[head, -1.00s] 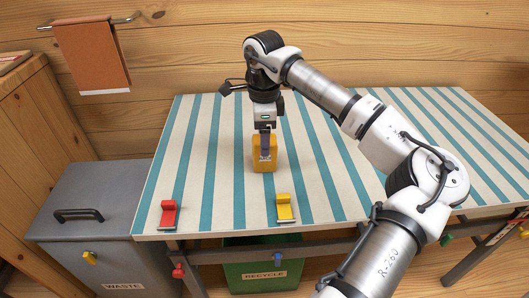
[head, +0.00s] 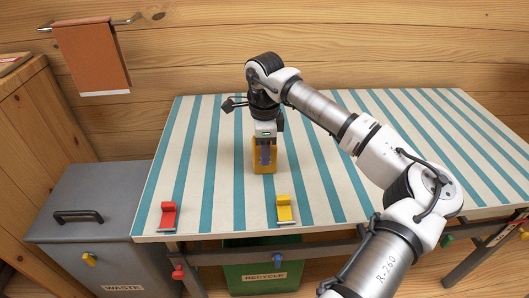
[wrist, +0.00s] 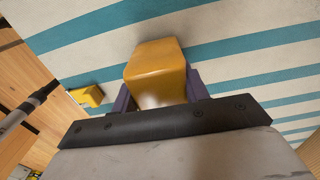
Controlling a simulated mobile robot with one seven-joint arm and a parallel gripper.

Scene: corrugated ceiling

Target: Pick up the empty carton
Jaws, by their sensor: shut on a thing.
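The carton (head: 264,168) is a small yellow-orange box standing on the striped table. My gripper (head: 265,154) reaches down over it from above, its fingers along the carton's sides. In the wrist view the carton (wrist: 156,70) sits between the two purple fingers of my gripper (wrist: 160,92), which are shut on it. The carton's lower part is against or very close to the tabletop; I cannot tell whether it is lifted. Whether it is empty does not show.
The blue-and-white striped table (head: 340,190) is mostly clear. A red clamp (head: 168,215) and a yellow clamp (head: 285,210) sit on its front edge. A grey waste bin (head: 110,205) stands at left; a green recycle bin (head: 262,275) is under the table.

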